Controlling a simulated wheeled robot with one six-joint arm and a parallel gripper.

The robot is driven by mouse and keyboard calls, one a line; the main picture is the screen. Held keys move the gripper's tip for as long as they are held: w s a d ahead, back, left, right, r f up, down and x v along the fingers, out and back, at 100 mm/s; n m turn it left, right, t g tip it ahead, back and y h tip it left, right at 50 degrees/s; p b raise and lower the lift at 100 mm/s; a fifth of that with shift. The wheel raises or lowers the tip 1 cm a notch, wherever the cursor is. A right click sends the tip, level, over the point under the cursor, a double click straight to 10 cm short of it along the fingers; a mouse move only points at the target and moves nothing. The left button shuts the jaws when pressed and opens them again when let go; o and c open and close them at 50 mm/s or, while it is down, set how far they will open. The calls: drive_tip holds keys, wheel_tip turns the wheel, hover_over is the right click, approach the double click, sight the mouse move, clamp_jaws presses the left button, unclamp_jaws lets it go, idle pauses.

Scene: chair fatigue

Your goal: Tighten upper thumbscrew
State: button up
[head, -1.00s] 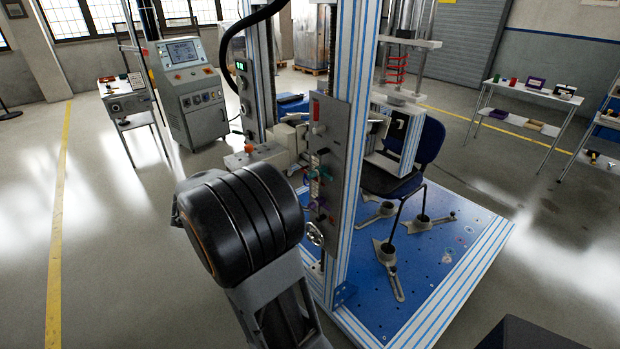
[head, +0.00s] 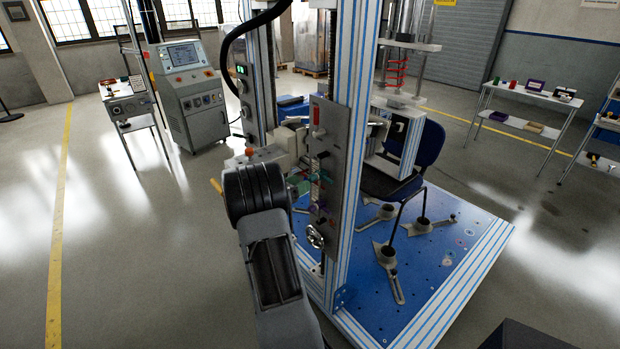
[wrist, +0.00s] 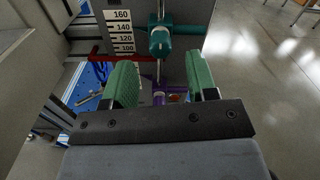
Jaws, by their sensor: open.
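A grey upright panel (head: 325,150) on the test frame carries a scale plate (wrist: 120,32) and a vertical rod. A teal clamp with a round knob (wrist: 160,42) sits on the rod beside the scale, above and beyond my fingertips in the wrist view. A purple part (wrist: 159,97) shows lower down, between my fingers. I cannot tell which part is the upper thumbscrew. My gripper (wrist: 161,68) has green fingers held apart with nothing gripped. In the head view my gripper (head: 298,186) is close in front of the panel, partly hidden by my arm.
A red bar (wrist: 97,56) sticks out at the scale's lower edge. A handwheel (head: 315,236) is low on the panel. The striped frame post (head: 352,130) stands just right of it. A chair (head: 425,143) stands on the blue base (head: 440,275). Floor at left is clear.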

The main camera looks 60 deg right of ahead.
sight(310, 179)
drive_tip(key=shift+p+x, duration=0.3)
drive_tip(key=shift+x, duration=2.15)
drive_tip(key=shift+c, duration=0.5)
drive_tip(key=c, duration=0.8)
drive_tip(key=shift+c, duration=0.2)
